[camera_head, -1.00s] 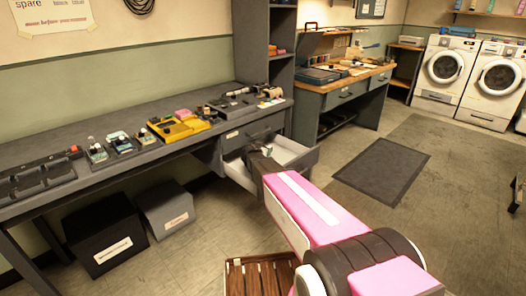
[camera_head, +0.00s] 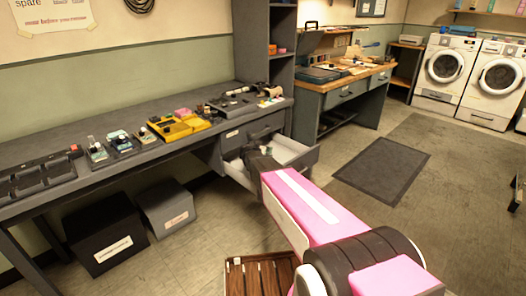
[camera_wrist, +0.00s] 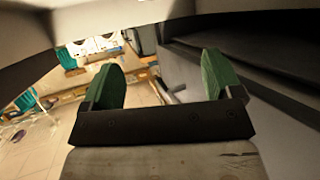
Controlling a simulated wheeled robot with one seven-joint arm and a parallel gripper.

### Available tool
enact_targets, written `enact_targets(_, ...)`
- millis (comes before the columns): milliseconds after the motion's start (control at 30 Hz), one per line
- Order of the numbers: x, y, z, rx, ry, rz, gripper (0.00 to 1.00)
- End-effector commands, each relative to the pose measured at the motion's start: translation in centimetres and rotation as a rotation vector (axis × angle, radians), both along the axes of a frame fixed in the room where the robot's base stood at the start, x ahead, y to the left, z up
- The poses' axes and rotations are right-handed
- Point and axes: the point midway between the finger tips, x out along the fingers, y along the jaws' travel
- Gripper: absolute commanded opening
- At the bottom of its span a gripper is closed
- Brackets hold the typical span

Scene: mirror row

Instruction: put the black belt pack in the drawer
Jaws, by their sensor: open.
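The open drawer (camera_head: 300,154) sticks out from the right end of the grey bench, with a pale inside. My gripper (camera_head: 266,151) is at the drawer's left part, low over or inside it; the exact depth is unclear. In the wrist view the two green fingers (camera_wrist: 163,68) stand well apart with nothing seen between them. I cannot make out the black belt pack for certain; it may be hidden by my arm and gripper in the drawer. Several small dark devices (camera_head: 120,143) stand on the bench, too small to identify.
The grey bench (camera_head: 60,120) holds a dark slotted unit (camera_head: 35,176) and a yellow tray (camera_head: 180,127). A black box (camera_head: 105,236) and a grey box (camera_head: 167,207) stand below. A wooden workbench (camera_head: 337,87) is behind. The floor by the dark mat (camera_head: 382,170) is clear.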

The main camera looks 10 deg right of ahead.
Motion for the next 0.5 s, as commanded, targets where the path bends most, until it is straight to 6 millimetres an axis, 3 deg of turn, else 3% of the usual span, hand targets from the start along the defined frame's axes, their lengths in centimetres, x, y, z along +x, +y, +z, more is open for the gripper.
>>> enact_targets(200, -3.4, 1.8, 1.6, 0.001, -0.001, 0.001, 0.85)
enact_targets(500, -4.6, 2.8, 2.3, 0.001, -0.001, 0.001, 0.85)
